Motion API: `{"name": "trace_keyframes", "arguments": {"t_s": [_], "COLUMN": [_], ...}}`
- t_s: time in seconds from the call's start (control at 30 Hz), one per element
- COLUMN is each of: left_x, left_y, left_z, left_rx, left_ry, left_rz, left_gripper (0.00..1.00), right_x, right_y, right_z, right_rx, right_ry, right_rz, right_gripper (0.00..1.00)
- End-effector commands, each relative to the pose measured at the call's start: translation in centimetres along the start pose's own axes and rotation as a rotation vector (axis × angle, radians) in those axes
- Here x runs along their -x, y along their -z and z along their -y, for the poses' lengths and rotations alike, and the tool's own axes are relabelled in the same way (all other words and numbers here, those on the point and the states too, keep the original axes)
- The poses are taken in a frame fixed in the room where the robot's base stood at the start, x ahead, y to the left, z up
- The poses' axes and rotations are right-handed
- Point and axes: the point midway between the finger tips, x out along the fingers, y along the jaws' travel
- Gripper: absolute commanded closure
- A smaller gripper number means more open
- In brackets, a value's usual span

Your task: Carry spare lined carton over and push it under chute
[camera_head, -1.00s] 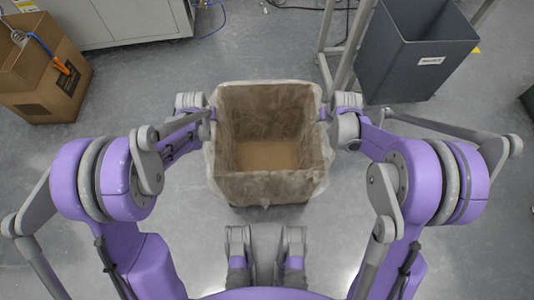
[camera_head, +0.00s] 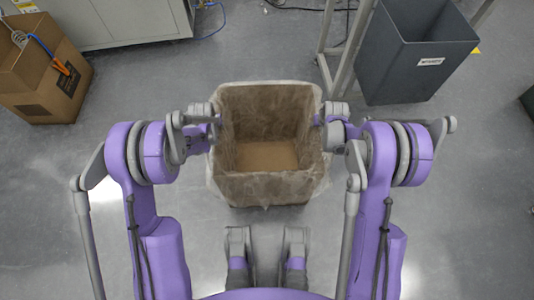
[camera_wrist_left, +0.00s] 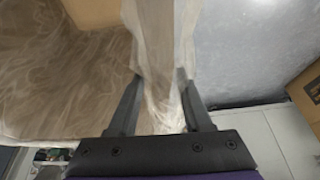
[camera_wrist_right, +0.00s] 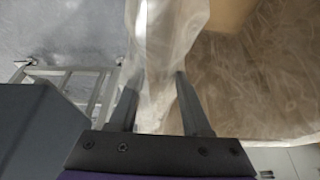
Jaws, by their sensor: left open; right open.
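The lined carton (camera_head: 266,187) stands open on the floor in front of me, with a clear plastic liner folded over its rim. It looks empty inside. My left gripper (camera_head: 216,119) is at its left wall and my right gripper (camera_head: 318,119) at its right wall. In the left wrist view the open fingers (camera_wrist_left: 162,92) stand on either side of the lined wall (camera_wrist_left: 156,45). In the right wrist view the open fingers (camera_wrist_right: 155,100) likewise straddle the lined wall (camera_wrist_right: 165,50). No chute can be made out.
A cardboard box (camera_head: 28,90) with tools and cables stands at the left. A grey labelled bin (camera_head: 400,75) and a metal frame leg (camera_head: 343,75) are at the back right. A light cabinet (camera_head: 125,22) and cables lie behind. Floor around the carton is clear.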

Motion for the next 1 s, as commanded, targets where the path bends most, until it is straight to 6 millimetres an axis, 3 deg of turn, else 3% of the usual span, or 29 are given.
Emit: {"name": "trace_keyframes", "arguments": {"t_s": [0.37,0.63,1.0], "left_x": [-0.39,-0.37,-0.36], "left_y": [-0.02,-0.01,0.00], "left_z": [0.00,0.00,0.03], "left_rx": [0.000,0.000,0.000], "left_ry": [0.000,0.000,0.000], "left_rz": [0.000,0.000,0.000], "left_gripper": [0.52,1.00,1.00], "right_x": [-0.40,-0.39,-0.38], "right_y": [-0.02,-0.02,-0.01], "right_z": [0.02,0.01,-0.03], "right_rx": [0.000,0.000,-0.001], "right_ry": [0.000,0.000,0.000], "right_rz": [0.000,0.000,0.000], "right_gripper": [0.53,1.00,1.00]}}
